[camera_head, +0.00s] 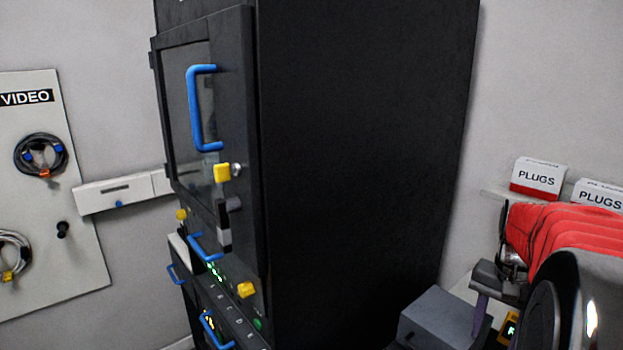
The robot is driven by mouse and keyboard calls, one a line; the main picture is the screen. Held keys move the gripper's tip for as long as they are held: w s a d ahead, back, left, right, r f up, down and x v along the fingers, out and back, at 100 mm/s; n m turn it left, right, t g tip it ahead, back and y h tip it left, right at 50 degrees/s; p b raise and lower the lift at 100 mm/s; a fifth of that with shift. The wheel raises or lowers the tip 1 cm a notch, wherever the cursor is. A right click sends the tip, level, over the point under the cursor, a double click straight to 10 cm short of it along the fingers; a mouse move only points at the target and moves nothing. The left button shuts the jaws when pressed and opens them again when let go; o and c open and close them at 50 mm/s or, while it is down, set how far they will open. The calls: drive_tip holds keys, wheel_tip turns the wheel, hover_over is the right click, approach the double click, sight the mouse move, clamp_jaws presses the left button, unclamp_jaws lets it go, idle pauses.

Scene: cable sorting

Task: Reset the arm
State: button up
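My arm is at the lower right, with a red ribbed sleeve (570,235) and a dark rounded joint below it. What looks like my gripper (484,292) is at the sleeve's left end, pointing down, in front of a grey box. Its fingers are small and partly hidden, so I cannot tell whether it is open or shut. I see nothing clearly held in it. The gripper is to the right of the tall black cabinet (360,150) and apart from it in the picture.
The cabinet's door has a blue handle (194,108) and a yellow knob (222,173). A grey box (432,318) sits below the gripper. PLUGS boxes (538,178) stand on a shelf behind the arm. A VIDEO board (75,220) with coiled cables hangs at left.

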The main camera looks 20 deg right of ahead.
drive_tip(key=s+a+r+n+t, duration=0.1)
drive_tip(key=a+n, duration=0.3)
drive_tip(key=a, duration=0.7)
drive_tip(key=s+a+n+t, duration=0.1)
drive_tip(key=a+n, duration=0.3)
drive_tip(key=a, duration=0.7)
drive_tip(key=s+a+r+n+t, duration=0.1)
drive_tip(key=a+n+t, duration=0.2)
drive_tip(key=a, duration=0.8)
drive_tip(key=shift+s+a+r+n+t+y, duration=0.3)
drive_tip(key=shift+s+r+n, duration=0.05)
drive_tip(key=shift+n, duration=0.35)
drive_tip(key=shift+d, duration=0.1)
